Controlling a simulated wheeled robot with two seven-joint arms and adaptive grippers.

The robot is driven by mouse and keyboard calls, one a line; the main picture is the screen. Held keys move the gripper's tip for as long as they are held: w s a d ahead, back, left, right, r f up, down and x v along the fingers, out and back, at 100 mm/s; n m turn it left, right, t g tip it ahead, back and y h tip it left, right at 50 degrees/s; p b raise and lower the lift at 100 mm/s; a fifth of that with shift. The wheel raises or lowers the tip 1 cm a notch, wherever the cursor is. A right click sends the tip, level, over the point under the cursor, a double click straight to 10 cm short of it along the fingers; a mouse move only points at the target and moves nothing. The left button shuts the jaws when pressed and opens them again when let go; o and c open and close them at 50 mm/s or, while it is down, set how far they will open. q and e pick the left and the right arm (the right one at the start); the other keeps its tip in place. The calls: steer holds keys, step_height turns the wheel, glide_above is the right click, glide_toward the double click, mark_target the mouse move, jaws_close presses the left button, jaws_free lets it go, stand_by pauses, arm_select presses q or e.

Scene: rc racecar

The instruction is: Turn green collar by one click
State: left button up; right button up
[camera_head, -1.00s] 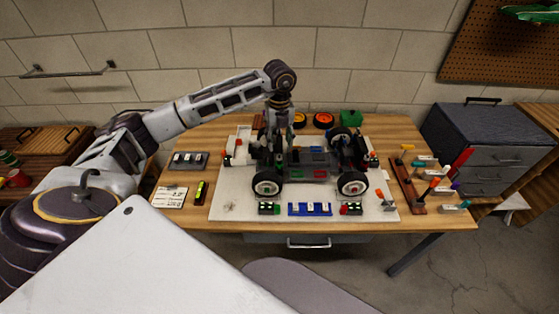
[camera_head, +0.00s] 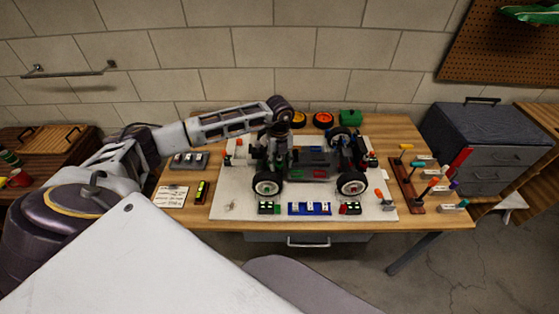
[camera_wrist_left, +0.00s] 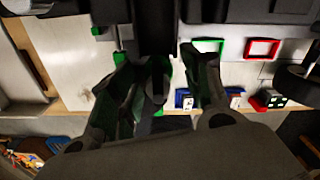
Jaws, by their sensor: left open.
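The RC racecar (camera_head: 312,160) stands on a pale mat in the middle of the workbench, with black and white wheels. My left gripper (camera_head: 275,168) points down at the car's left end. In the left wrist view its two fingers (camera_wrist_left: 157,55) are spread, on either side of a dark upright part of the car (camera_wrist_left: 156,28). I see nothing clearly held. A small green piece (camera_wrist_left: 118,58) shows beside the left finger, and another lies further up (camera_wrist_left: 97,31). I cannot tell whether either is the green collar; the fingers hide part of that spot. My right gripper is not in view.
Along the mat's front (camera_head: 230,205) sit a blue block (camera_head: 310,209) and black blocks with white tops. A tool rack (camera_head: 408,185) stands at the right. A grey cabinet (camera_head: 485,140) stands right of the bench.

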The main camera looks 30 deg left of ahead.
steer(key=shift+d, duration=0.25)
arm_select(q)
steer(key=c, duration=1)
steer(key=shift+m, duration=0.3)
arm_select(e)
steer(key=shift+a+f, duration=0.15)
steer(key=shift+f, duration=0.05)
arm_select(q)
steer(key=shift+a+m+b, duration=0.1)
steer(key=shift+m+b, duration=0.5)
steer(key=shift+m, duration=0.2)
steer(key=shift+m+b, duration=0.5)
steer(key=shift+m, duration=0.8)
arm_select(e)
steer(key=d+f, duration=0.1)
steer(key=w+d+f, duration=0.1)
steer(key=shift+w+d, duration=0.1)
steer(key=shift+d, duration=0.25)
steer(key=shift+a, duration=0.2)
